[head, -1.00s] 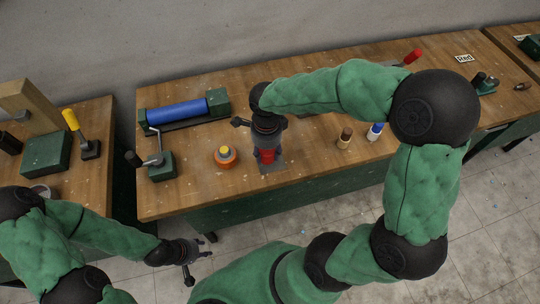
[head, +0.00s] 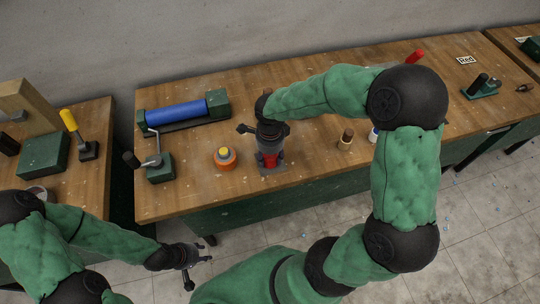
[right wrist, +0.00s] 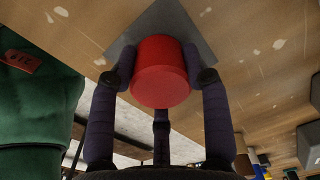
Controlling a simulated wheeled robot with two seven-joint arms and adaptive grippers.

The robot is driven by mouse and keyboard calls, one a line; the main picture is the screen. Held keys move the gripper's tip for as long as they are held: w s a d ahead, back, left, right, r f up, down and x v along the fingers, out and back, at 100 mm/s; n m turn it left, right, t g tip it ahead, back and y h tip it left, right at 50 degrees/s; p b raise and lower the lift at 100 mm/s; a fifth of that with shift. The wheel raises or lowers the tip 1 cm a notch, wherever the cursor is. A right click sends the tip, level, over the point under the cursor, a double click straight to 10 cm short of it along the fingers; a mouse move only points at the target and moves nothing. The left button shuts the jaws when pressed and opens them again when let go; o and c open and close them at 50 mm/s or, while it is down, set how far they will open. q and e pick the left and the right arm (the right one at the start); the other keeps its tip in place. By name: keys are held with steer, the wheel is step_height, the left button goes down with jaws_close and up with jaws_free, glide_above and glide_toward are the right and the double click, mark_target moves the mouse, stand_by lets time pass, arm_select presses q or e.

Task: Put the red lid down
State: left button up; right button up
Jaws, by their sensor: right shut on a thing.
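The red lid (right wrist: 162,72) is a short red cylinder, held between the dark fingers of my right gripper (right wrist: 160,80). In the head view the red lid (head: 270,160) shows low between the fingers of my right gripper (head: 270,155), over a small grey plate (head: 265,171). The plate also shows behind the lid in the right wrist view (right wrist: 200,33). I cannot tell whether the lid touches the plate. My left gripper (head: 203,254) is empty, with fingers apart, in front of the table's near edge.
An orange jar with a yellow top (head: 225,158) stands just left of the plate. A brown-capped bottle (head: 346,138) and a blue-topped one (head: 374,135) stand to the right. A blue roller (head: 176,112) and a green crank block (head: 160,170) are at the left of the wooden table (head: 310,165).

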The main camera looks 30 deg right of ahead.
steer(key=o, duration=1.1)
steer(key=shift+c, duration=0.2)
steer(key=shift+r, duration=0.2)
step_height(320, 180, up, 12)
steer(key=p, duration=0.3)
steer(key=shift+s+f, duration=0.1)
steer(key=shift+f, duration=0.05)
